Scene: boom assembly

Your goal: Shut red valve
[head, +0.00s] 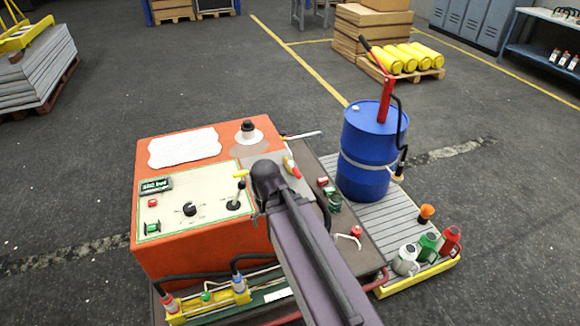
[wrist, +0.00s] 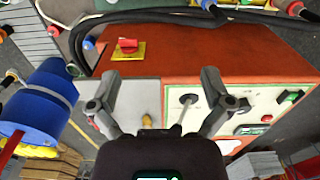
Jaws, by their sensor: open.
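My arm seems to hide that spot in the head view. A red and yellow handle (head: 291,167) shows at the edge of the cabinet's grey panel in the head view, right of my wrist. My gripper (wrist: 158,80) is open and empty above the cabinet, its fingers spread over the grey and white panels. The red knob lies beyond the left fingertip, toward the top of the wrist view, and is apart from it.
The orange cabinet (head: 195,255) carries a control panel with a joystick (head: 234,205) and a black knob (head: 189,209). A blue drum (head: 364,170) with a red pump stands right. Several bottles (head: 428,246) stand at front right. Black hoses (wrist: 190,16) run past the cabinet's near side.

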